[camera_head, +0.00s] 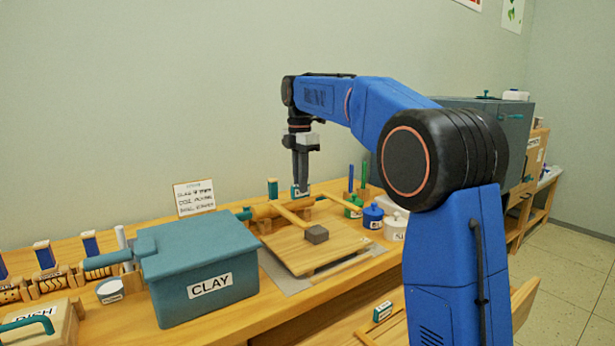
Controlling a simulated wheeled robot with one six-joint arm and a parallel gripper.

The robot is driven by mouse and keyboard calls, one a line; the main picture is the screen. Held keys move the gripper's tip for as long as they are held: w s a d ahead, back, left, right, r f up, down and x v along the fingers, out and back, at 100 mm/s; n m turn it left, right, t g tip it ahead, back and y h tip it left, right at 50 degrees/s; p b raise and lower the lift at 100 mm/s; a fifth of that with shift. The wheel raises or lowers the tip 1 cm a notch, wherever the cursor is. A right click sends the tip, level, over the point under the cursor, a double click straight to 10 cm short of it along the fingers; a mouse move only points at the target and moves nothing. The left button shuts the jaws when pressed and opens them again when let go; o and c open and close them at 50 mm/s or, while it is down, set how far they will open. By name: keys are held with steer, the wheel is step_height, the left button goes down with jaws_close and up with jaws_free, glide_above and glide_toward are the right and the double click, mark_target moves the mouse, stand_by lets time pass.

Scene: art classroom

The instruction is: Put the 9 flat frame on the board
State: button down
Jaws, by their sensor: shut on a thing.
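My gripper (302,188) points down above the back of the wooden board (350,238). It is shut on a small teal-and-white piece (300,192), held at its fingertips. The piece is small in view and I cannot read a 9 or any label on it. The board lies on a grey sheet on the workbench.
A teal CLAY box (200,270) stands left of the board. Blue and green pots (372,217) and white tubs (395,229) stand to its right. A teal-and-white labelled piece (382,311) lies on the lower wooden surface in front. A written card (194,196) stands behind.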

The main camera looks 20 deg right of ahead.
mark_target(300, 200)
steer(key=shift+a+f, duration=0.2)
steer(key=shift+f, duration=1.2)
steer(key=shift+d+f, duration=0.1)
steer(key=shift+f, duration=2.8)
steer(key=c, duration=1.7)
jaws_free()
steer(key=shift+o, duration=0.2)
steer(key=shift+r, duration=4)
